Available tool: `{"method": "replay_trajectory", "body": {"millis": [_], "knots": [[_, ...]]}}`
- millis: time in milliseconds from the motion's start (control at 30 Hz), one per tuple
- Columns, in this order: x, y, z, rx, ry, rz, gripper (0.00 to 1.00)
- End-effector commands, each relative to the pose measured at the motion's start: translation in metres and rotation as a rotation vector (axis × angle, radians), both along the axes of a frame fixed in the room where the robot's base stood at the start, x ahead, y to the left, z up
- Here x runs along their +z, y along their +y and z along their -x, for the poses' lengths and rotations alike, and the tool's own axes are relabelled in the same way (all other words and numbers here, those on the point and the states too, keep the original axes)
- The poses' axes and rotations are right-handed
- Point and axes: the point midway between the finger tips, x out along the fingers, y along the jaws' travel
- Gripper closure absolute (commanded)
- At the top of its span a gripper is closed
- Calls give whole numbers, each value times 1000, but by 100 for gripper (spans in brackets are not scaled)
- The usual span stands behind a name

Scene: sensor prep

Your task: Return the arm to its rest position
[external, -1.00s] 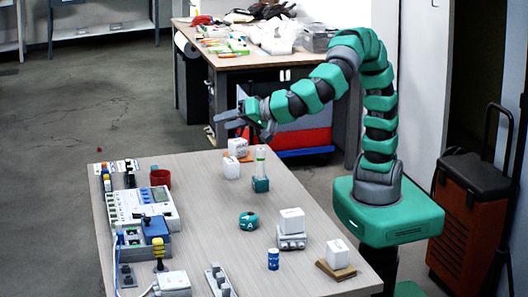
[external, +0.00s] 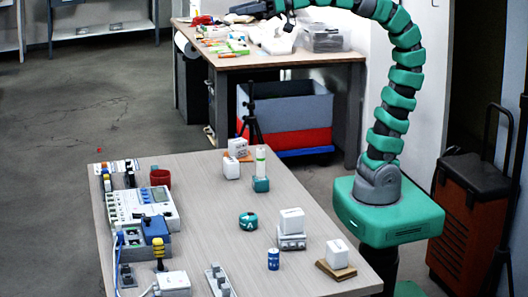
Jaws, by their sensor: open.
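My gripper (external: 248,9) is at the top of the external view, high above the near table (external: 190,230) and apart from everything on it. In the picture it overlaps the back workbench. Its jaws are open and I see nothing held in them. My green and grey arm rises from its green base at the right of the table and arches over to the left. The top of the arch is cut off by the picture's upper edge.
A cluttered workbench (external: 270,62) stands behind. An orange tool case (external: 468,210) is at the right.

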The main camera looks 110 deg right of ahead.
Motion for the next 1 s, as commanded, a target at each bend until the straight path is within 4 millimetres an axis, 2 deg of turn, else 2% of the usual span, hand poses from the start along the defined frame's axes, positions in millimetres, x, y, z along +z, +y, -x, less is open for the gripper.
{"method": "replay_trajectory", "body": {"millis": [33,133,467,567,833,1000], "knots": [[-1,-11,6,-29,16,25,56],[-5,-23,12,-61,46,52,56],[-5,-24,12,-64,51,58,56],[1,-24,12,-64,51,58,56],[43,-24,12,-64,50,57,56],[52,-24,12,-64,50,57,9]]}}
